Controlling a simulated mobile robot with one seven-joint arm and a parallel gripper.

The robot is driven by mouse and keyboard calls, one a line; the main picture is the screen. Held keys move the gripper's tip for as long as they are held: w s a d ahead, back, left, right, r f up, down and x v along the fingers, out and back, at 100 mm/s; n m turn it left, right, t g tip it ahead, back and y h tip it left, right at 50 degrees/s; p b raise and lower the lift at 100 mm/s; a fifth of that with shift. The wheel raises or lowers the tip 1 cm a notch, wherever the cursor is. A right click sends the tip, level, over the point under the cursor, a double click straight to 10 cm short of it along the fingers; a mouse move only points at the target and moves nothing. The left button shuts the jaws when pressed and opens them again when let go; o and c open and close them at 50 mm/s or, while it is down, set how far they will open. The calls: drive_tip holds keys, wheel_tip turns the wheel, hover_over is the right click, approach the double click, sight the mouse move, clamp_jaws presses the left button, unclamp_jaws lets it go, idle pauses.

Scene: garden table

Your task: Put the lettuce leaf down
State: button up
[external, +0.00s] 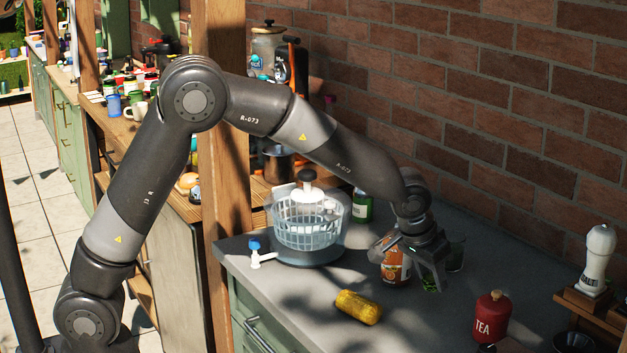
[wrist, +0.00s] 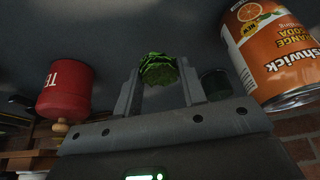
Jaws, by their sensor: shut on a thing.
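The lettuce leaf is a small crinkled green piece; it shows in the wrist view (wrist: 158,69) between my two fingers. In the external view a bit of the lettuce leaf (external: 430,285) shows at the fingertips, low over the grey counter. My gripper (external: 432,286) is shut on the leaf, to the right of the orange soda can; it also shows in the wrist view (wrist: 160,80). I cannot tell whether the leaf touches the counter (external: 300,290). Part of the leaf is hidden by the fingers.
The orange soda can (external: 396,264) stands close beside my gripper. A red tea canister (external: 491,316) stands to the right, a yellow object (external: 358,307) lies in front, and a salad spinner (external: 308,222) stands left. A dark green glass (external: 456,255) is behind. Counter is clear between the yellow object and canister.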

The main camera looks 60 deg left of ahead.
sight(427, 281)
drive_tip(key=shift+f, duration=1.75)
drive_tip(key=shift+f, duration=0.15)
drive_tip(key=o, duration=0.9)
drive_tip(key=v, duration=1.2)
drive_tip(key=s+a+r, duration=0.6)
drive_tip(key=shift+t, duration=0.5)
drive_tip(key=s+a, duration=0.4)
drive_tip(key=s, duration=0.4)
drive_tip(key=s+a+r, duration=0.1)
drive_tip(key=s+a, duration=0.3)
drive_tip(key=s, duration=0.5)
drive_tip(key=s+a, duration=0.5)
drive_tip(key=s, duration=0.4)
drive_tip(key=shift+s+r, duration=0.25)
